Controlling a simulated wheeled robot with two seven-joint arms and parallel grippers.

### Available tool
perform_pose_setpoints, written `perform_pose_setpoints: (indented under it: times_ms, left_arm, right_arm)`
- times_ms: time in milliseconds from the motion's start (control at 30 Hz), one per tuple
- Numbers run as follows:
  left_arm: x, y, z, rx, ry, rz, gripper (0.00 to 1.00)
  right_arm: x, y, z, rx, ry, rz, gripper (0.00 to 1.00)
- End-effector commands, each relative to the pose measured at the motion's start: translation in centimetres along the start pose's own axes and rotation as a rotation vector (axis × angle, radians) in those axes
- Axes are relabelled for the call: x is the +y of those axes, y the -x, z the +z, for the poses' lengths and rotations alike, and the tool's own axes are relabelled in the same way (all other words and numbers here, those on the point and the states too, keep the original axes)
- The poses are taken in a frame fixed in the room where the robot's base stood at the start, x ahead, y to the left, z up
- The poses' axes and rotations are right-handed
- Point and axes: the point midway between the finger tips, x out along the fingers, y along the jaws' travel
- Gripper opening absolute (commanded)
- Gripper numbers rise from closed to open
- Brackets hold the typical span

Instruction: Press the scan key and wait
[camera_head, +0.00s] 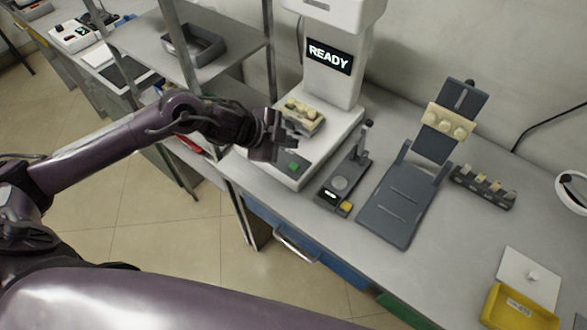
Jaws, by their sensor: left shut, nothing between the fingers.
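The white scanner (334,85) stands on the grey bench, and its dark display (329,57) reads "READY". A green key (294,166), probably the scan key, is on the front of its base. A cream block (304,112) with rounded knobs lies on a grey holder on the scanner's base. My left gripper (280,150) is shut and empty, over the front left of the base. It is close to the green key, up and left of it in the picture. I cannot tell whether they touch; the key is partly visible. My right gripper is out of view.
Right of the scanner are a small device (342,182) with a yellow button, a dark stand (406,198) holding a cream block (450,122), and a dark rack (484,187) with several small pieces. A yellow bin (517,309) is at lower right. A metal shelf (226,66) stands left.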

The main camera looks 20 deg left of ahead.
Motion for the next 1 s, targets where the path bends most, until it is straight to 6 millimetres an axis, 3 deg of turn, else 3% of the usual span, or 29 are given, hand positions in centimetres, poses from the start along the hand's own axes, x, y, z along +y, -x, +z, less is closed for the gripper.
perform_pose_setpoints:
  times_ms: [33, 233, 467, 1000]
  left_arm:
    - [0.8, -1.1, 0.8, 0.0, 0.0, 0.0, 0.0]
    - [2.2, -3.1, 2.2, 0.0, -0.001, -0.001, 0.0]
    - [3.0, -4.2, 3.1, 0.001, 0.001, -0.001, 0.0]
    - [3.1, -4.3, 3.1, 0.0, 0.0, -0.001, 0.0]
  right_arm:
    - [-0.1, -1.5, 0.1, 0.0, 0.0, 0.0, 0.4]
    - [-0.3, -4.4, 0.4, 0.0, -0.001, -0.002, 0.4]
    - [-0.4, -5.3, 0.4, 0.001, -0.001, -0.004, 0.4]
    - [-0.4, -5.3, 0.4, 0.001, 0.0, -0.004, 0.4]
